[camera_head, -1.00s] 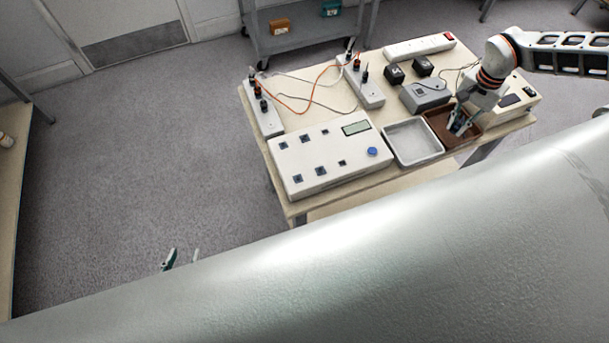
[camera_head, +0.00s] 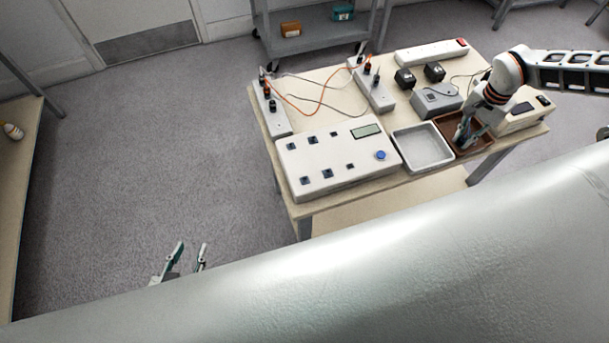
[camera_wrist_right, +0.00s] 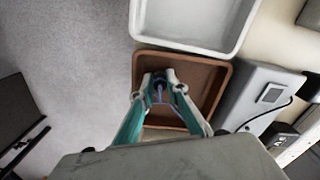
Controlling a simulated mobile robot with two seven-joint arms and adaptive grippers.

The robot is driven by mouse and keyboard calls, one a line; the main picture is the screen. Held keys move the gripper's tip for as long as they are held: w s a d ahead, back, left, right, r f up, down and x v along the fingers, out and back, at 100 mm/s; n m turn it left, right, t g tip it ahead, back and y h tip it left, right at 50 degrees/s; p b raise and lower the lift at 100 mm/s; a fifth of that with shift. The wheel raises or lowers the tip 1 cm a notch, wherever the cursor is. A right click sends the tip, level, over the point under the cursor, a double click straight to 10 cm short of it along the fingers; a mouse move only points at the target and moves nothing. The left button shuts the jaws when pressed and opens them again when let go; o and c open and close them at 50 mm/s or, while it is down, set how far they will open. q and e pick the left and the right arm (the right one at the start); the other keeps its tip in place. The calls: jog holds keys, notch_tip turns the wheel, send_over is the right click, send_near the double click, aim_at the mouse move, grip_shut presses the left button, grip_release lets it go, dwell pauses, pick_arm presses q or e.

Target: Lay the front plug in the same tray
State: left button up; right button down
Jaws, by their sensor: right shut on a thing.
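My right gripper (camera_head: 464,138) reaches down into the brown tray (camera_head: 488,146) on the table. In the right wrist view its fingers (camera_wrist_right: 160,80) are closed around a small bluish-grey thing (camera_wrist_right: 158,94), perhaps a plug; its shape is mostly hidden. The brown tray (camera_wrist_right: 206,85) surrounds the fingertips there, and I cannot tell whether the held thing touches its floor. The pale grey tray (camera_head: 424,148) beside it looks empty. Dark plugs stand in the left white strip (camera_head: 279,123) and the middle white strip (camera_head: 381,100). My left gripper (camera_head: 190,258) is open and empty, away from the table.
A white box (camera_head: 330,178) with sockets, a display and a blue button fills the table's front left. Black adapters (camera_head: 405,79), a grey device (camera_head: 436,102) and a white power strip (camera_head: 432,52) stand behind the trays. Orange and grey cables cross the table top.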

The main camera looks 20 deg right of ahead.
aim_at(464, 137)
jog(key=shift+f, duration=0.35)
jog(key=c, duration=1.9)
grip_release()
jog(key=shift+r, duration=0.1)
jog(key=shift+r+p, duration=1.25)
jog(key=shift+p, duration=0.1)
jog(key=shift+r, duration=1.15)
jog(key=shift+r, duration=0.15)
notch_tip(464, 137, up, 12)
